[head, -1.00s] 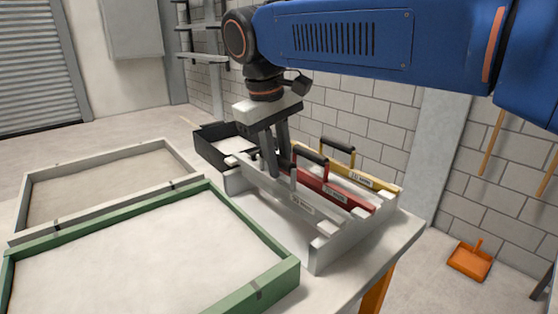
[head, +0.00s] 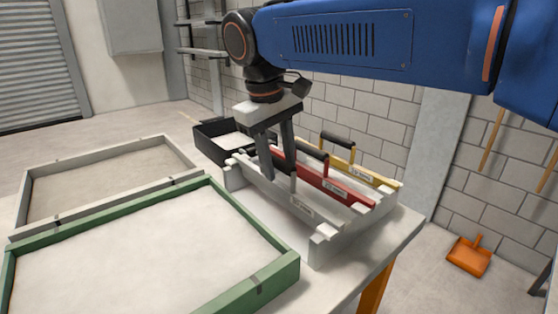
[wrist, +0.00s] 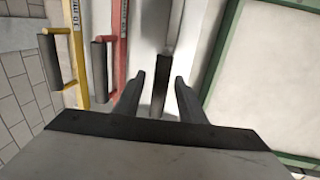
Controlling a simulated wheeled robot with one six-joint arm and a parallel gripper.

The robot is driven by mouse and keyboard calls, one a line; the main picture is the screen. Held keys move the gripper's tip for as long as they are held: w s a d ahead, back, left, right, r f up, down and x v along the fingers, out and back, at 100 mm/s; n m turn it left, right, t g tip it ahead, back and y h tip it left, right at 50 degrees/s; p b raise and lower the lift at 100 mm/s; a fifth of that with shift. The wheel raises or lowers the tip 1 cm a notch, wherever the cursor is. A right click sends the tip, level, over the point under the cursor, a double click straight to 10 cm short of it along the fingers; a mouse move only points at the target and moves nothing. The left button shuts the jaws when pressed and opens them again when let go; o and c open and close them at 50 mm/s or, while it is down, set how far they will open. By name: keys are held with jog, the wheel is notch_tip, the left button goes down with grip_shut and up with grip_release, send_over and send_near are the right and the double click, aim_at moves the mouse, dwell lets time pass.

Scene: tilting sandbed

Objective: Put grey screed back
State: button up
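The grey screed (head: 303,206) lies in the front slot of the pale rack (head: 325,246), beside the red screed (head: 335,187) and the yellow screed (head: 372,175). Its dark handle (wrist: 160,86) stands between my fingers in the wrist view. My gripper (head: 281,172) is open around that handle, pointing down, with a gap visible on each side in the wrist view (wrist: 157,80). In the head view my fingers partly hide the grey screed's handle. The red and yellow screeds also stand in the rack, to the left in the wrist view.
A green-framed sandbed (head: 283,272) lies just left of the rack, with a grey-framed bed (head: 105,160) behind it. A black bin (head: 205,149) stands behind the rack. An orange dustpan (head: 468,256) is on the floor at right.

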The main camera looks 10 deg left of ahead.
jog(key=shift+r, duration=0.15)
notch_tip(320, 180, up, 13)
jog(key=s+a, duration=0.1)
jog(key=shift+s+a, duration=0.25)
jog(key=shift+s, duration=0.1)
jog(key=d+f+m, duration=0.1)
jog(key=d+f, duration=0.3)
jog(key=d, duration=0.4)
jog(key=s+d+f+m+t+y, duration=0.15)
jog(key=d+f, duration=0.25)
jog(key=d, duration=0.5)
jog(key=d+f+m+g, duration=0.15)
jog(key=d+f, duration=0.25)
jog(key=d, duration=0.4)
jog(key=s+d+f+m+t, duration=0.1)
jog(key=s+d+f+m, duration=0.1)
jog(key=s+d+f, duration=0.2)
jog(key=s+d+f+m+t, duration=0.1)
jog(key=s+d+f, duration=0.3)
jog(key=f, duration=0.5)
jog(key=s+d+f+m+t, duration=0.1)
jog(key=s+d+f+m, duration=0.1)
jog(key=s+d+f, duration=0.2)
notch_tip(320, 180, down, 4)
jog(key=shift+d+r+m, duration=0.2)
jog(key=shift+d+m, duration=0.1)
jog(key=shift+d, duration=0.9)
jog(key=shift+s, duration=0.1)
